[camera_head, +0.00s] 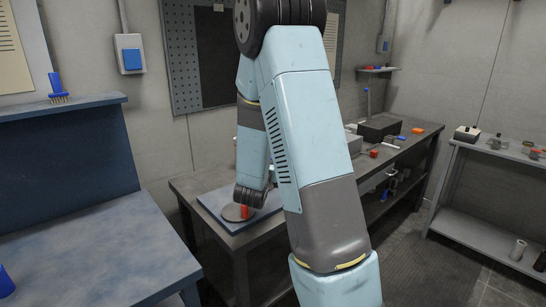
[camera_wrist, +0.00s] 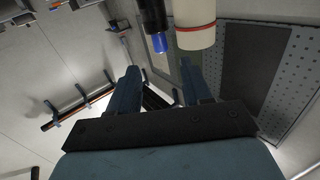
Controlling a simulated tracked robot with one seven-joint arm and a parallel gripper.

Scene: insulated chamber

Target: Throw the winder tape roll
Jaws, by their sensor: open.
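My gripper (camera_wrist: 159,72) shows in the wrist view with its two blue fingers apart and nothing held between them. In the head view my arm hides most of the gripper. In the wrist view a cream cylinder with a red ring (camera_wrist: 195,22) and a black cylinder with a blue end (camera_wrist: 156,28) show beyond the fingers.
The dark bench (camera_head: 190,186) carries a black box (camera_head: 379,127) and small red and orange items. A blue worktop (camera_head: 95,250) stands at the left, mostly clear. A grey shelf unit (camera_head: 485,235) stands at the right. A pegboard (camera_head: 185,60) hangs behind.

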